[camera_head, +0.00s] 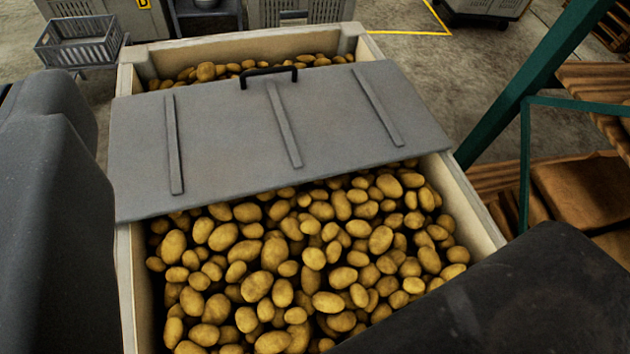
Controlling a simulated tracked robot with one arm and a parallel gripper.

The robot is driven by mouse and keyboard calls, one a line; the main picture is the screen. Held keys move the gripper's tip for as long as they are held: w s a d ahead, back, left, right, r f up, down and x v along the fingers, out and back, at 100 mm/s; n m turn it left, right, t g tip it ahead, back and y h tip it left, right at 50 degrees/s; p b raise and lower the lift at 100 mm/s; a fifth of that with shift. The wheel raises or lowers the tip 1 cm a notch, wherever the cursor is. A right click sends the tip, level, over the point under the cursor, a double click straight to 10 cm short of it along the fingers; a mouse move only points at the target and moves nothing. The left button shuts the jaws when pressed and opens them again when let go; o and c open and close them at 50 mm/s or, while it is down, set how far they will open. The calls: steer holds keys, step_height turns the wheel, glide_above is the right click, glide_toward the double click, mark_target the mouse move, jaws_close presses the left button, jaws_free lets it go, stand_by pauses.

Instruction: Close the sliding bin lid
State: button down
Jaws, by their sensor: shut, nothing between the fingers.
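The sliding lid (235,135) is a flat grey panel with three raised ribs. It lies across the far-middle part of a pale bin (478,205) full of potatoes (312,258). A black bar handle (268,72) stands near the lid's far edge. A narrow strip of potatoes shows beyond that edge, and a large open area of potatoes shows on the near side. The lid sits slightly askew to the bin and overhangs its left wall. My gripper's fingers do not show. Dark parts that look like mine fill the left edge and lower right corner, hiding the bin's near right corner.
A grey slatted crate (80,42) stands at the back left. Other grey bins (300,12) stand behind the potato bin. A green steel post (535,75) rises close to the right, with brown sacks (585,195) beyond it. Concrete floor (430,85) is clear at the back right.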

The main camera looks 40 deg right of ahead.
steer(key=shift+s, duration=0.1)
